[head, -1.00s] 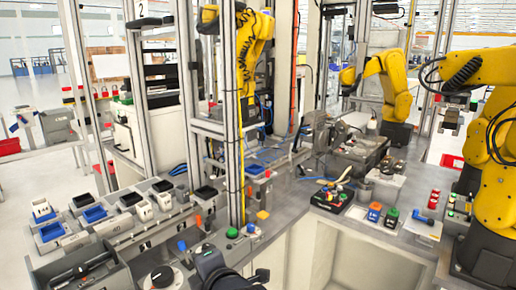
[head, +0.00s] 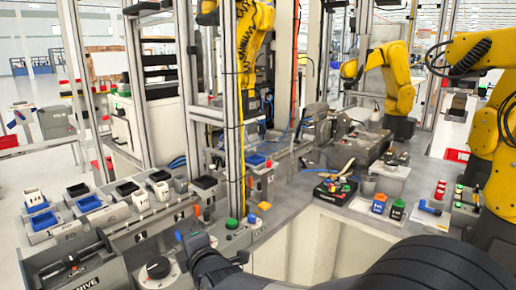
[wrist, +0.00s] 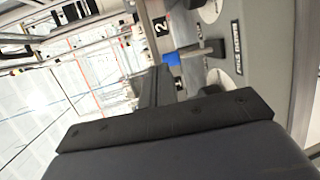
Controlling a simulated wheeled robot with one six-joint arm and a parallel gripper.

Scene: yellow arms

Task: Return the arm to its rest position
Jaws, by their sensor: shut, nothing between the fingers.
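My arm shows in the head view as a thick black link (head: 425,268) along the bottom right, with a dark, jointed part of it reaching into the bottom centre beside the grey bench. My gripper (wrist: 168,122) fills the lower half of the wrist view as a broad dark body with a black bar across its front edge. It is shut and nothing shows held in it. Its fingertips cannot be made out clearly in either view.
Close to my arm, the grey bench holds a round black knob (head: 158,268) and a green button (head: 231,223). Small black and blue bins (head: 88,203) line its left. Yellow robot arms (head: 392,80) stand behind and at right. A pale recess (head: 318,245) opens at front centre.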

